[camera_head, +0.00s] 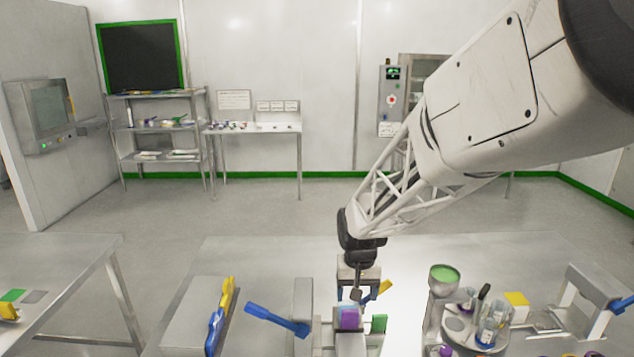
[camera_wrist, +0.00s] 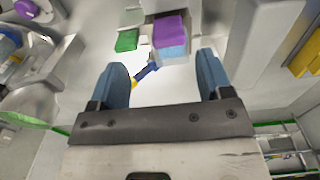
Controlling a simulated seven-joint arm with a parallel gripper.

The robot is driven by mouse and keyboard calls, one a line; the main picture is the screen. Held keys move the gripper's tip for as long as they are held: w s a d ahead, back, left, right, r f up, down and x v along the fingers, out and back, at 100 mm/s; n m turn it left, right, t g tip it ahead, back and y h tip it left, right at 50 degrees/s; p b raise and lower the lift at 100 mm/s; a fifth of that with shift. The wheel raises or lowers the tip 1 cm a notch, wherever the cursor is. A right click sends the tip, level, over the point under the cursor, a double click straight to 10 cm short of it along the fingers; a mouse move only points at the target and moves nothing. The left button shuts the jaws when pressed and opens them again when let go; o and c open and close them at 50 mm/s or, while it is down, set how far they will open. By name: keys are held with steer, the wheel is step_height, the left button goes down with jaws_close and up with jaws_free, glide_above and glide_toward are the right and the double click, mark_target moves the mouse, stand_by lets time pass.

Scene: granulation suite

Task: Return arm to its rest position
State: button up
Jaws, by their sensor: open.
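My arm comes in from the upper right of the head view and bends down to the steel bench (camera_head: 240,258). My gripper (camera_head: 357,292) hangs over the middle of the bench. In the wrist view its two blue fingers stand wide apart, with nothing held between them (camera_wrist: 163,75). A purple and light-blue block (camera_head: 348,317) is just below the gripper in the head view. In the wrist view the block (camera_wrist: 171,32) lies beyond the fingertips, apart from them. The exact gap in height is hard to tell.
A green block (camera_head: 380,323) is right of the purple one. A green-topped funnel (camera_head: 444,277), a round tray with bottles (camera_head: 457,325) and a yellow cube (camera_head: 516,300) stand to the right. A blue-handled tool (camera_head: 277,320) and a yellow-and-blue tool (camera_head: 219,317) are left. Open air lies above the bench.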

steer(key=s+d+r, duration=0.2)
steer(key=s+r, duration=0.2)
steer(key=s, duration=0.5)
steer(key=s+d+r+t, duration=0.1)
steer(key=s+d+r, duration=0.2)
steer(key=s, duration=0.7)
steer(key=s+d+r+t, duration=0.1)
steer(key=s+d+r, duration=0.2)
steer(key=s, duration=0.7)
step_height(320, 180, up, 3)
steer(key=shift+s+d+f, duration=0.2)
steer(key=shift+s, duration=0.05)
